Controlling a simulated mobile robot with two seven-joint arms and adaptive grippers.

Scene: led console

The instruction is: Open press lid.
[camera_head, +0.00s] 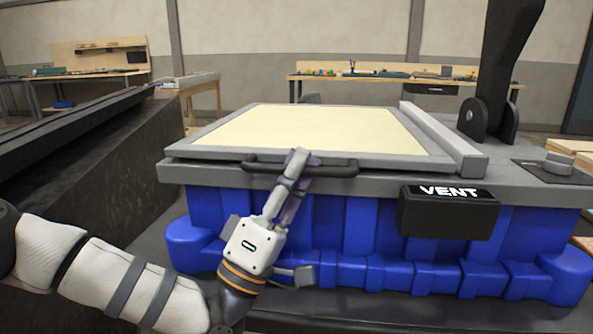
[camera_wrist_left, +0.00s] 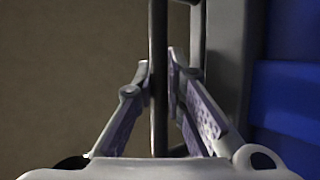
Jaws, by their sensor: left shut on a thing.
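The press has a flat lid (camera_head: 300,130) with a cream panel and a grey frame, lying level on its grey top above a blue base. A dark bar handle (camera_head: 335,170) runs along the lid's front edge. My left gripper (camera_head: 298,164) is shut on this handle near its middle. In the left wrist view the handle (camera_wrist_left: 158,60) runs upright between the two fingers (camera_wrist_left: 160,85). The fingertips' far sides are hidden. My right gripper is not in view.
A black display box (camera_head: 448,212) reading VENT hangs on the press front at the right. A dark upright arm (camera_head: 490,100) stands on the press at the back right. A dark sloped conveyor-like structure (camera_head: 80,150) lies to the left. Workbenches stand behind.

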